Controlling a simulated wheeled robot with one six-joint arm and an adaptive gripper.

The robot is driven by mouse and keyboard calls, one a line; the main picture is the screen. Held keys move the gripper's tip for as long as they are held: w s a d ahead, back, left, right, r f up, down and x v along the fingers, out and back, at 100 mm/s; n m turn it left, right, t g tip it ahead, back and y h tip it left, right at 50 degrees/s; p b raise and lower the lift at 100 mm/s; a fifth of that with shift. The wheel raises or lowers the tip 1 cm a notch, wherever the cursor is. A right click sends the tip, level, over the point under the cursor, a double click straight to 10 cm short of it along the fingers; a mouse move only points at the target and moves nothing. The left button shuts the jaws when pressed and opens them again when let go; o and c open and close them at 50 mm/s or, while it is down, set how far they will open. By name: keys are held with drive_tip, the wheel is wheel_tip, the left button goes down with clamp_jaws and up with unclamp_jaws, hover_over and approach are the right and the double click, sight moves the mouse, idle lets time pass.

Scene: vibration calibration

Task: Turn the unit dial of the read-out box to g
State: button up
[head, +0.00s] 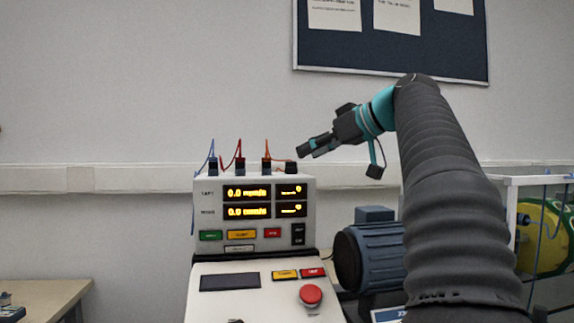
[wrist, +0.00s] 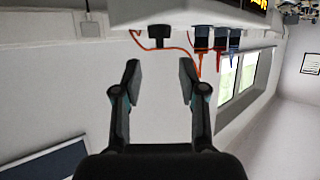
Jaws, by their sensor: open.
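The read-out box (head: 254,185) is white, with two amber displays on its front. A small black knob (head: 291,167), likely the unit dial, stands on its top at the right end. My gripper (head: 304,148) is above and slightly right of the knob, tilted down to the left, apart from it. In the wrist view the box (wrist: 185,14) is upside down at the top edge. The knob (wrist: 158,37) lies beyond and between my two spread fingers (wrist: 158,75), which are empty. No unit marking is legible by the knob, so its setting cannot be told.
Blue, red and orange cabled plugs (head: 240,163) stand on the box top left of the knob. Below is a control panel (head: 265,285) with a red mushroom button (head: 311,295). A blue motor (head: 370,255) stands to the right.

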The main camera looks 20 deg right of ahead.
sight(291, 167)
drive_tip(key=x, duration=0.7)
drive_tip(key=shift+w+a+f, duration=0.1)
drive_tip(key=shift+w, duration=0.25)
clamp_jaws()
